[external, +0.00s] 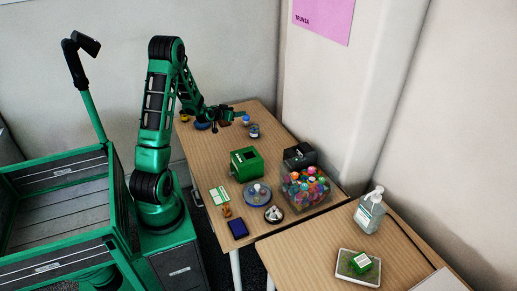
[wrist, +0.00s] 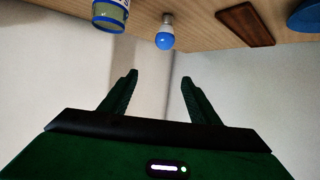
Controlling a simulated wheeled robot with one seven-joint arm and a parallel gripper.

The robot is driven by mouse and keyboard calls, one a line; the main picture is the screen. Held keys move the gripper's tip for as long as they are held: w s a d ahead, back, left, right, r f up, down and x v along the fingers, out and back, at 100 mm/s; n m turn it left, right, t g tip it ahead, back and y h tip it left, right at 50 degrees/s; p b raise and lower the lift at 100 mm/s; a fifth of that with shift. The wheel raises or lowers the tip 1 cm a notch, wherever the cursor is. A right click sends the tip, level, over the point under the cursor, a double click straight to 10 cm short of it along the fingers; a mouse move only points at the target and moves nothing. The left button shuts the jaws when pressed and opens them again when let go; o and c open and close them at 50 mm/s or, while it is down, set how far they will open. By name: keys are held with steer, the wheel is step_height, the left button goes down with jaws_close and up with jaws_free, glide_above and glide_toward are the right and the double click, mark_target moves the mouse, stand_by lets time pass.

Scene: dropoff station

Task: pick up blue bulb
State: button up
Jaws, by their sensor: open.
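The blue bulb (wrist: 165,40) shows in the wrist view near the top middle, with a blue globe and a pale base. In the external view the bulb (external: 246,120) is a small blue spot at the far end of the wooden table (external: 215,155), by my gripper (external: 238,116). In the wrist view my gripper (wrist: 159,80) is open and empty. Its two dark green fingers point toward the bulb, which appears beyond the tips and between their lines. A gap shows between the tips and the bulb.
A jar with blue bands (wrist: 110,14) stands close beside the bulb; it also shows in the external view (external: 254,131). A brown slab (wrist: 246,24) and a blue object (wrist: 304,16) lie on the other side. A green box (external: 246,164) and a clear bin (external: 305,192) stand nearer.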

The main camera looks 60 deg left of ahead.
glide_toward(242, 115)
steer(key=shift+w+f, duration=0.45)
steer(key=shift+w, duration=0.15)
steer(key=x, duration=0.5)
steer(key=shift+w+a, duration=0.15)
steer(key=shift+r+x, duration=0.2)
steer(key=shift+x, duration=2.45)
steer(key=shift+a, duration=0.15)
steer(key=shift+c, duration=0.3)
steer(key=c, duration=0.9)
